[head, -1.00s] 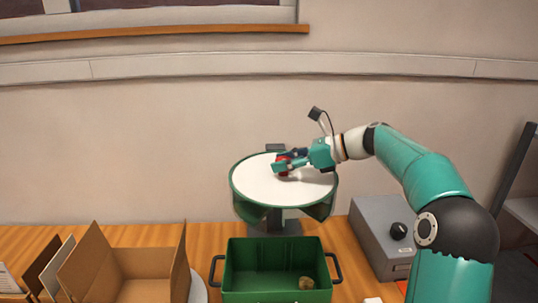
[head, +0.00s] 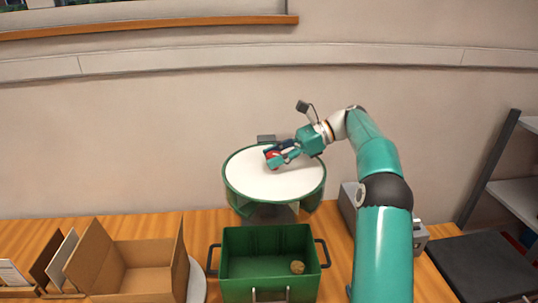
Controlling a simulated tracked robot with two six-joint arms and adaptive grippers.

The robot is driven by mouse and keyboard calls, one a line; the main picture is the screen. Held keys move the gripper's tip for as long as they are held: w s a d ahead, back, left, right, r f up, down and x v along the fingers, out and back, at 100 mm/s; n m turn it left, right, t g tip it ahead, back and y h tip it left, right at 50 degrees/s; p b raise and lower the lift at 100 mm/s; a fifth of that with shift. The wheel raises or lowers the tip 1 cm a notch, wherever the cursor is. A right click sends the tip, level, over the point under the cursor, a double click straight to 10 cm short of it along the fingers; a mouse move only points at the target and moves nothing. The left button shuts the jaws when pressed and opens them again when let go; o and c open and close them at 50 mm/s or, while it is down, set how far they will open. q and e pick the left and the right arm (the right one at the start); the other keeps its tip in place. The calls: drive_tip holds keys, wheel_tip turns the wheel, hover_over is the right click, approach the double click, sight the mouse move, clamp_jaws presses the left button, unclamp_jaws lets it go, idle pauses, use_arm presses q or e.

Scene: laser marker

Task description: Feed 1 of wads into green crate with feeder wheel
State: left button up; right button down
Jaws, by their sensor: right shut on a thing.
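The feeder wheel (head: 262,188) is a white round disc with a green rim, on a stand behind the green crate. My right gripper (head: 274,158) is shut on a red knob (head: 271,157) on the far part of the disc; the fingers partly cover it. The green crate (head: 245,245) stands open on the table just in front of the wheel, with dark handles at its sides. One brown wad (head: 297,267) lies inside it, toward the right. I see no wad on top of the disc. My left gripper is not in view.
A grey box (head: 349,205) is partly hidden behind my right arm. Dark shelving (head: 490,170) stands at the right.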

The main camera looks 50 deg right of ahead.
drive_tip(key=shift+r, duration=0.1)
drive_tip(key=c, duration=0.6)
unclamp_jaws()
drive_tip(key=shift+w+a, duration=0.1)
